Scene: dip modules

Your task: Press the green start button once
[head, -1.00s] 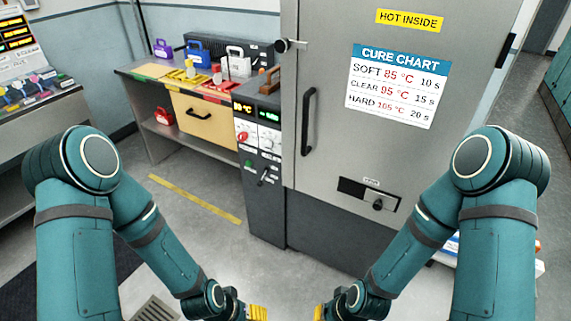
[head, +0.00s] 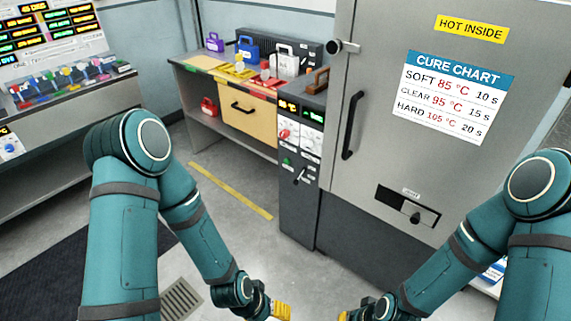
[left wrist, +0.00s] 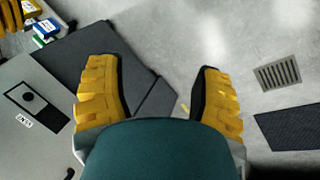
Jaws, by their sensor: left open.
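The green start button (head: 287,161) is small and sits on the dark control column left of the big grey oven door (head: 425,60), below the dials and displays. My left gripper (head: 281,311) shows at the bottom of the head view, low in front of the oven and well apart from the button. In the left wrist view my left gripper (left wrist: 157,92) has its two yellow fingers spread with nothing between them. My right gripper (head: 344,316) shows only a yellow tip at the bottom edge, so its jaws cannot be judged.
A bench (head: 196,62) with coloured cases stands left of the column. Another bench (head: 60,110) with coloured small items is at far left. Floor with a yellow line (head: 232,190) is clear before the column.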

